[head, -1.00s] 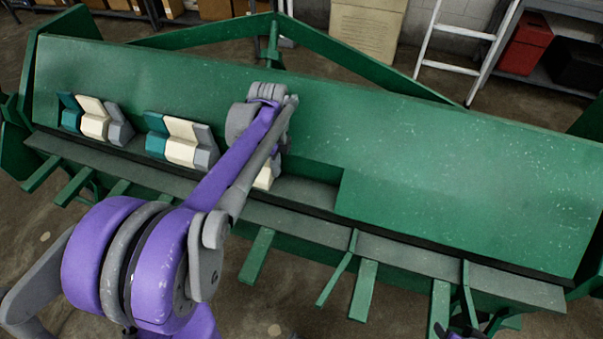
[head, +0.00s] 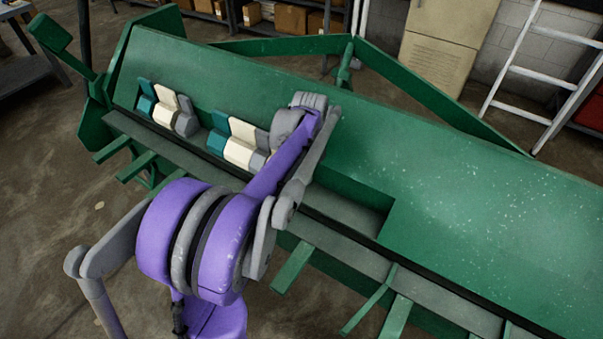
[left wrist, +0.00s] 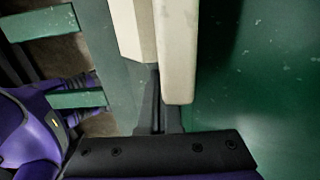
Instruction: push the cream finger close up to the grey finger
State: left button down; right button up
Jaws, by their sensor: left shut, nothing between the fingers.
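In the head view, a teal, cream and grey finger set (head: 241,152) stands on the green machine. Its grey finger (head: 261,159) is at the right end, partly behind my left arm. In the left wrist view, the cream finger (left wrist: 176,55) fills the top middle. My left gripper (left wrist: 157,105) is shut and empty right at its near end, its tips partly hidden. My right gripper is not in view.
Another teal, cream and grey set (head: 168,108) stands further left. An open recess (head: 350,208) lies right of my arm. The green sloped face (head: 470,190) is bare to the right. Green bars (head: 293,268) jut out in front.

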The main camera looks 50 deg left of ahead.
pick_arm(q)
jog(key=shift+w+d, duration=0.15)
jog(key=shift+d, duration=0.4)
jog(key=shift+w+d, duration=0.15)
jog(key=shift+d, duration=0.4)
notch_tip(320, 180, up, 10)
jog(key=shift+s+p, duration=0.2)
jog(key=shift+p, duration=0.2)
jog(key=shift+a, duration=0.1)
